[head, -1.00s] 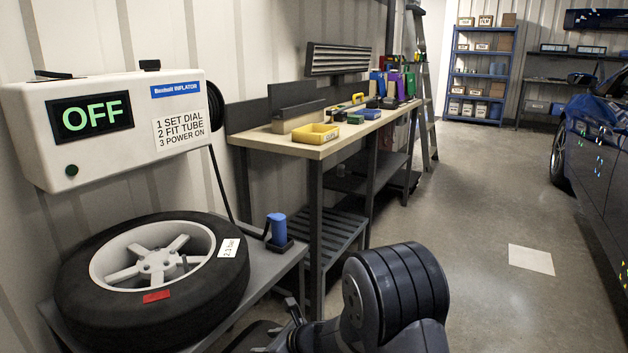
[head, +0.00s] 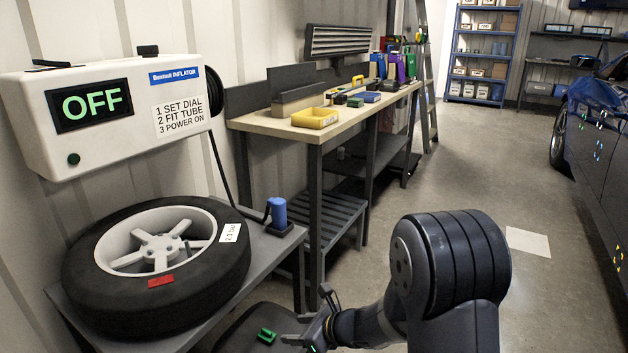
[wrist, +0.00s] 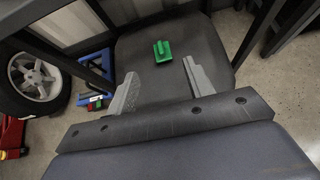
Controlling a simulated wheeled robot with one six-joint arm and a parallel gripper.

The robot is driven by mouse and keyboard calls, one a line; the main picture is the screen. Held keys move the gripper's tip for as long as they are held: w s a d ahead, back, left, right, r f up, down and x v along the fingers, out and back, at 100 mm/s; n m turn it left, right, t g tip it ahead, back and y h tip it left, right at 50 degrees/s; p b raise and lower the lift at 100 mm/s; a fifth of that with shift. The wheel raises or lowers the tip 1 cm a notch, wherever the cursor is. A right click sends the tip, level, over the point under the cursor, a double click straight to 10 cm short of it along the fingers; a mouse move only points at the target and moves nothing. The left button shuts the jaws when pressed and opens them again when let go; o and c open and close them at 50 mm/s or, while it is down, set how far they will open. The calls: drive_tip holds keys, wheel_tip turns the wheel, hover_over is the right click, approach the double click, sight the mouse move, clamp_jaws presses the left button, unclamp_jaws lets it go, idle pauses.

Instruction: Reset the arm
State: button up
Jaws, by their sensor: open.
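My gripper (head: 312,318) is low in the head view, right of the wheel and its bench. In the wrist view my gripper (wrist: 160,80) has its two grey fingers wide apart with nothing between them. A small green object (wrist: 162,54) lies on a dark flat surface (wrist: 195,36) beyond the fingertips. The green object also shows in the head view (head: 266,336), left of the gripper and apart from it.
A tyred wheel (head: 150,258) lies on a grey bench beneath an inflator (head: 110,110) reading OFF. A workbench (head: 290,127) with a yellow tray (head: 315,117) stands behind. A blue car (head: 595,140) is at right.

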sight(268, 332)
drive_tip(key=b+x, duration=0.1)
drive_tip(key=x, duration=0.4)
drive_tip(key=b+x, duration=0.2)
drive_tip(key=x, duration=0.4)
drive_tip(key=shift+s+f, duration=0.1)
drive_tip(key=shift+f, duration=0.35)
wheel_tip(268, 332, up, 11)
drive_tip(key=p, duration=0.8)
drive_tip(key=shift+p, duration=0.35)
drive_tip(key=p, duration=0.3)
drive_tip(key=shift+f, duration=0.15)
wheel_tip(268, 332, down, 10)
drive_tip(key=b, duration=0.3)
drive_tip(key=shift+f, duration=0.15)
drive_tip(key=p+v, duration=0.1)
drive_tip(key=v, duration=0.4)
drive_tip(key=shift+w, duration=0.2)
drive_tip(key=shift+d, duration=0.2)
